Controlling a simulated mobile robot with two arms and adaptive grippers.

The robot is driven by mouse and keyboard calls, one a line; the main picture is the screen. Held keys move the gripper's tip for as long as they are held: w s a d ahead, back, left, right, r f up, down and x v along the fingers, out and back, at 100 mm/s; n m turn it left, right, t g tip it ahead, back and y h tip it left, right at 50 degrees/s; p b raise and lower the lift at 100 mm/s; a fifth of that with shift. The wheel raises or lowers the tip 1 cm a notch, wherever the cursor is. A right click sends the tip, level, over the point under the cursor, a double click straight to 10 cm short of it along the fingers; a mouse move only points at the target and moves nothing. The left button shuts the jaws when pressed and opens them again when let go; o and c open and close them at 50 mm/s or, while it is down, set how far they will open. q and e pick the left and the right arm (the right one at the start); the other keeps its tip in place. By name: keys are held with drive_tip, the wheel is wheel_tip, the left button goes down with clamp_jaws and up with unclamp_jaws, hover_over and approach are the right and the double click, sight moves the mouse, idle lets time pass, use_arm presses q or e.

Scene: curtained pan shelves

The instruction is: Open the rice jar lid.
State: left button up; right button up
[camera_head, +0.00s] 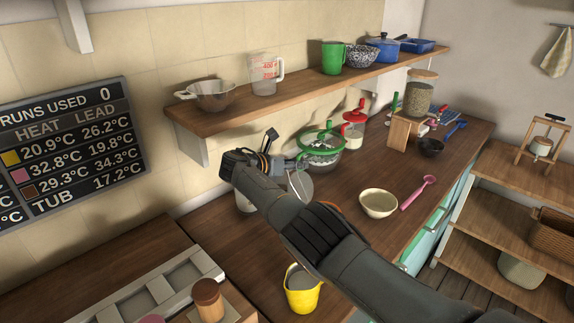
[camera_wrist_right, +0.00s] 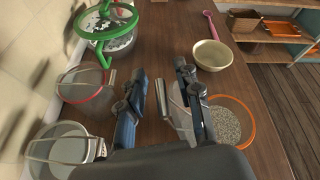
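A clear jar with a red lid and white contents (camera_head: 353,126) stands upright on the counter beneath the wall shelf; it may be the rice jar, but I cannot read a label. Its lid looks seated. A clear vessel with a green-rimmed lid (camera_head: 321,150) stands just left of it and also shows in the right wrist view (camera_wrist_right: 108,28). My right gripper (camera_head: 278,158) is over the counter, short of both vessels. In the wrist view its two fingers (camera_wrist_right: 163,105) are apart, with no held object clear between them. My left gripper is not in view.
A glass jar with a wooden lid (camera_head: 418,96) stands on a small stand. The wall shelf (camera_head: 300,88) overhangs. Sieves (camera_wrist_right: 85,85) lie near my fingers.

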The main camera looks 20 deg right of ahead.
drive_tip(key=shift+s+a+r, duration=0.15)
drive_tip(key=shift+a+r, duration=0.05)
drive_tip(key=shift+a, duration=0.35)
drive_tip(key=v, duration=1)
drive_tip(key=shift+s+a, duration=0.2)
